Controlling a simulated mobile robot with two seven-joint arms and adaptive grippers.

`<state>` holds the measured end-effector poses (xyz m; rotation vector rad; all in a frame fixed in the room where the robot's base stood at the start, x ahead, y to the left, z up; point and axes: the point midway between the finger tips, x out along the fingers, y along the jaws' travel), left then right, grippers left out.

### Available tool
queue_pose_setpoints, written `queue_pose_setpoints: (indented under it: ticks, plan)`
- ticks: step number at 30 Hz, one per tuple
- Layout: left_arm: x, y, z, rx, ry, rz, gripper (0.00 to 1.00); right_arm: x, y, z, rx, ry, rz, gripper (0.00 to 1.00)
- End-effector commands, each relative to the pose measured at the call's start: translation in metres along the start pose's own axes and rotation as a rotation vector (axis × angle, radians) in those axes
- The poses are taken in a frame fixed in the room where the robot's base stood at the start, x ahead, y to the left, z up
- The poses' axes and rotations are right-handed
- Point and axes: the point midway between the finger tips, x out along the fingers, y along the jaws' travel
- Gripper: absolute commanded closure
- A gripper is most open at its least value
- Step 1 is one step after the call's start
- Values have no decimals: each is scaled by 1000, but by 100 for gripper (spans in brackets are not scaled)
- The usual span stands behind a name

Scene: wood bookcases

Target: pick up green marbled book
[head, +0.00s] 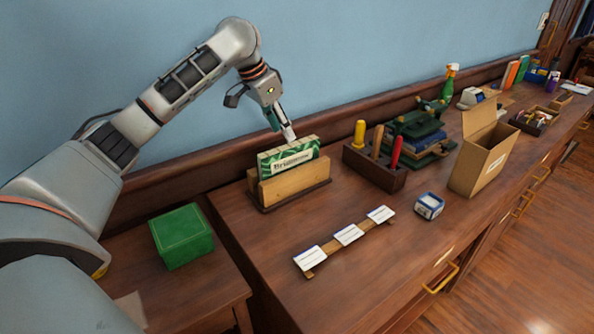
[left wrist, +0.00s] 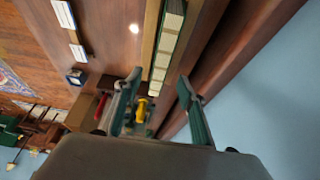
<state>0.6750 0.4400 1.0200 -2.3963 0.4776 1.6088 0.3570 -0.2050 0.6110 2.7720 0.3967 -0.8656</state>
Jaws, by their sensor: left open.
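The green marbled book (head: 288,158), with a cream label, stands upright in a wooden holder (head: 294,184) on the long wooden counter. My left gripper (head: 285,132) is above the book, pointing down, with its fingertips close to the top edge; I cannot tell whether they touch it. In the left wrist view the book's pale top edge with green borders (left wrist: 167,42) runs up the picture. There the left gripper (left wrist: 160,82) is open, with its two fingers apart on either side of the book's line and nothing held. My right gripper is not in view.
A wooden block with several coloured-handled tools (head: 376,166) stands right of the holder. A card strip (head: 346,236) and a small blue box (head: 429,206) lie in front. An open carton (head: 484,160) is farther right. A green box (head: 182,236) sits on the lower left table. The wall is close behind.

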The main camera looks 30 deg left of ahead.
Motion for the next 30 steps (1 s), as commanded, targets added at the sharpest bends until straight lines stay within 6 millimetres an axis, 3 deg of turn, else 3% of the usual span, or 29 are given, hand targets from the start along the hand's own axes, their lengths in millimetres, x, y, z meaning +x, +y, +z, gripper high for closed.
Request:
queue_pose_setpoints:
  ticks: [11, 18, 21, 29, 30]
  plan:
    - [34, 0, 1, 0, -1, 2, 60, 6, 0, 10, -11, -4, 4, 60]
    - [70, -2, 4, 0, -7, 5, 60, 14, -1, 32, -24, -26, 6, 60]
    - [81, -2, 3, 1, -5, 3, 60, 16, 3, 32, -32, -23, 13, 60]
    - [78, -3, 1, 2, 2, -1, 60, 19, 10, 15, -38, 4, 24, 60]
    - [78, -3, 1, 2, 2, -1, 70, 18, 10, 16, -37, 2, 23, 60]
